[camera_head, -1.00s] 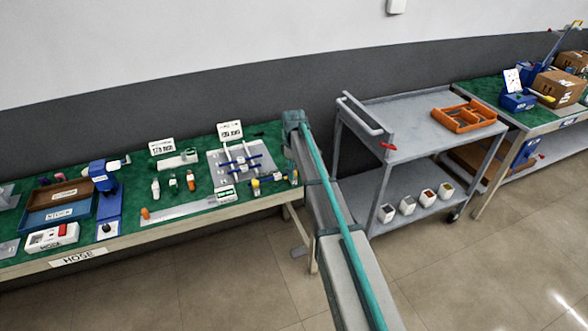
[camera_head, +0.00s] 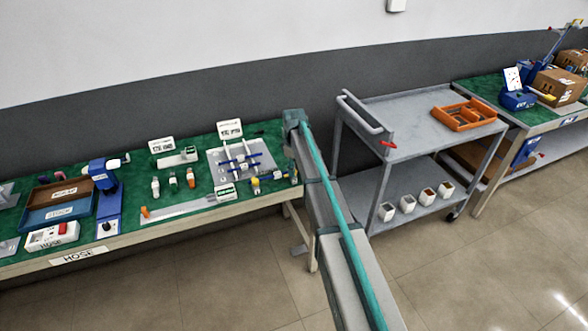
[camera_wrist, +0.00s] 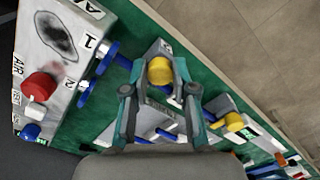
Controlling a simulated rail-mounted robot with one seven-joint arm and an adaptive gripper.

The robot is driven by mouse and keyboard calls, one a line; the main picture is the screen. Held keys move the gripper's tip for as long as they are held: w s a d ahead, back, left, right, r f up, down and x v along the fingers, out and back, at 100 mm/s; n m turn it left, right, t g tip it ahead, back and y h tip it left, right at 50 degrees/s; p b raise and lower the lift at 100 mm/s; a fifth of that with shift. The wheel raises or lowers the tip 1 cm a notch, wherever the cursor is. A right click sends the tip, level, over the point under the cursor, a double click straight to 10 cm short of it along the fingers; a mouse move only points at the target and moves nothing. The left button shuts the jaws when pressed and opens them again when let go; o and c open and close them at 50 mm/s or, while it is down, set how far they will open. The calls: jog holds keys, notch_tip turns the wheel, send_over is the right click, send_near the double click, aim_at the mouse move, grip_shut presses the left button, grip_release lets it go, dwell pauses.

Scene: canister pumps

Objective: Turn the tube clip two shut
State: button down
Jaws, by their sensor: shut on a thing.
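My gripper (camera_wrist: 160,88) shows in the wrist view, with its two fingers on either side of a round yellow knob (camera_wrist: 160,70) on a grey block. It is shut on this knob, though the contact is not clearly visible. A second yellow knob (camera_wrist: 234,121) stands on another grey block to the right, outside the fingers. In the head view a yellow knob (camera_head: 255,187) shows near the bench's right end. My gripper is hidden there behind my arm.
A grey panel (camera_wrist: 52,55) marked AIR, with a red knob (camera_wrist: 39,87) and blue fittings by numbers 1 and 2, stands left of my gripper. The green bench (camera_head: 195,212) holds several fixtures. A grey cart (camera_head: 400,110) stands to the right.

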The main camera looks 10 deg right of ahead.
jog(key=m+b, duration=0.1)
jog(key=m, duration=0.7)
jog(key=shift+m, duration=0.4)
jog(key=m+b, duration=0.1)
jog(key=m, duration=0.3)
jog(key=shift+a, duration=0.1)
jog(key=shift+m, duration=2.2)
jog(key=c, duration=0.9)
grip_release()
